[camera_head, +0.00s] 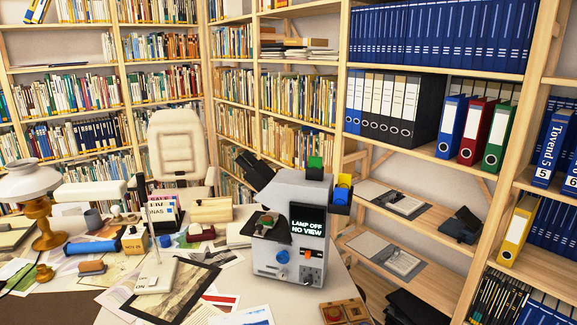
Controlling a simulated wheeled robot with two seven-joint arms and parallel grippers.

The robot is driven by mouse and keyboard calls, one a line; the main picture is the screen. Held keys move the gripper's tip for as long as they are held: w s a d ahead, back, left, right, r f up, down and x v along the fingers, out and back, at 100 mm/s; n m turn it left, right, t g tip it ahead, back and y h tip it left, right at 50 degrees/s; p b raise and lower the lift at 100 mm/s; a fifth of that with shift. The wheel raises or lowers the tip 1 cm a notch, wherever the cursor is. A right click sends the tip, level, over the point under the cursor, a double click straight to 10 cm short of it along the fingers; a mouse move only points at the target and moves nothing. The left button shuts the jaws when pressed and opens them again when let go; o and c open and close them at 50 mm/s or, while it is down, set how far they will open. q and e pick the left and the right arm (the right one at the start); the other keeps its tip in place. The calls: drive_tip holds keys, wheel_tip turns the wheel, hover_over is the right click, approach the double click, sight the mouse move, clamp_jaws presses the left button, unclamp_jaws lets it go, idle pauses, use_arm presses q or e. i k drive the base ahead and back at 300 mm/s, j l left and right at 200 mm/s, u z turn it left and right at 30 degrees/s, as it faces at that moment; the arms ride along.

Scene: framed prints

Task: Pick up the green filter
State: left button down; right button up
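A white-grey microscope-like device (279,235) stands on the right part of the desk, with dark eyepieces at its upper left. A dark holder (341,208) on the device's right side carries a yellow piece (343,181) and a blue piece (341,195). The device's screen (307,219) reads "LAMP OFF NO VIEW". Neither of my grippers is clearly in view.
The desk is crowded with papers, a dark-framed print (172,291), a blue roll (92,248) and a brass lamp (44,225). A wooden tray (345,312) lies at the front right. A cream chair (176,150) stands behind; bookshelves surround the desk. Space above the green block looks clear.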

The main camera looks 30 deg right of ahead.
sight(316, 161)
drive_tip(key=z, duration=1.1)
